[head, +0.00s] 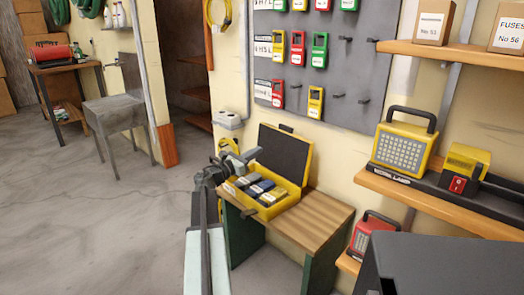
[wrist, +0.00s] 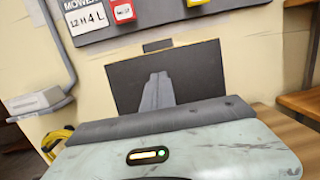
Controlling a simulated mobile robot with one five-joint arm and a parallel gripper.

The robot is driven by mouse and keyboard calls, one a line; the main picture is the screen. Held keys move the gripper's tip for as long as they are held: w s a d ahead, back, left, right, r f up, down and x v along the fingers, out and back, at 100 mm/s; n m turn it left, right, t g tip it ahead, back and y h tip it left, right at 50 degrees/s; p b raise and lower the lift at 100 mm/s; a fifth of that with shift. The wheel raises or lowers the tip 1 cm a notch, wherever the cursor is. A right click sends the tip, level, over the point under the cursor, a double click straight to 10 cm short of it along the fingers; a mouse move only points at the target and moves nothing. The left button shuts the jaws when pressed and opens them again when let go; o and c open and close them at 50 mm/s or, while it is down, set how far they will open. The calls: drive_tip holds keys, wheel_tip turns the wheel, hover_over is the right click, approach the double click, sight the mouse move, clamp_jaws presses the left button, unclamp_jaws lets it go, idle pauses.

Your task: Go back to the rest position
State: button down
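My gripper (head: 246,155) is at the end of my arm, above the left side of an open yellow case (head: 278,207). In the wrist view my gripper's grey fingers (wrist: 156,90) lie close together in front of the case's dark raised lid (wrist: 195,72). They look shut, and I see nothing between them. The case holds several dark blocks with pale labels (head: 262,187). My gripper looks raised over the case and apart from the blocks. My pale housing hides the lower part of the wrist view.
The case stands on a wooden bench (head: 318,222) with green sides. Behind is a grey pegboard (head: 345,60) with red, yellow and green tags. Shelves at right hold a yellow lamp (head: 402,152) and a red device (head: 368,232).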

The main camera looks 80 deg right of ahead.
drive_tip(key=shift+w+a, duration=0.3)
drive_tip(key=shift+a, duration=0.15)
